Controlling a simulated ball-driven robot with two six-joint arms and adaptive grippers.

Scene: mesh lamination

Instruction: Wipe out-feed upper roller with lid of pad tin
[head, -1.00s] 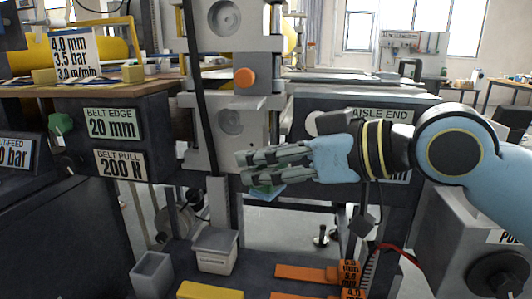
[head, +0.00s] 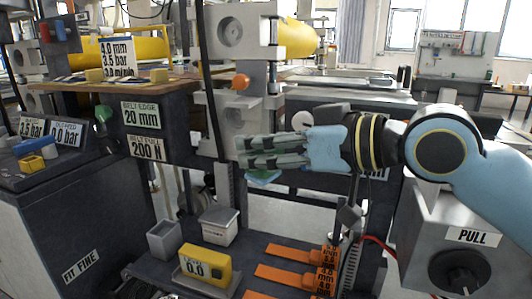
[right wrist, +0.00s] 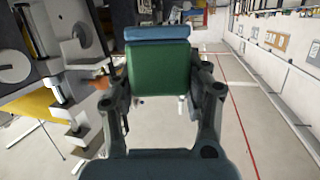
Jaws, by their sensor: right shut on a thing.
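My right gripper (head: 272,152) is in front of the machine's grey upright (head: 233,75), fingers pointing left. It is shut on a pad (head: 264,176), which shows as a green block with a blue layer in the right wrist view (right wrist: 160,66). A lidded pale grey tin (head: 219,228) stands on the lower shelf, below and left of the gripper; its label is too small to read. A yellow roller (head: 300,38) shows behind the upright, above and apart from the gripper. I cannot tell whether it is the out-feed upper roller. My left gripper is not in view.
An open grey box (head: 164,240), a yellow gauge (head: 205,265) and orange tools (head: 290,276) lie on the lower shelf. A black cable (head: 208,85) hangs before the machine. A grey box marked PULL (head: 462,235) stands at the right.

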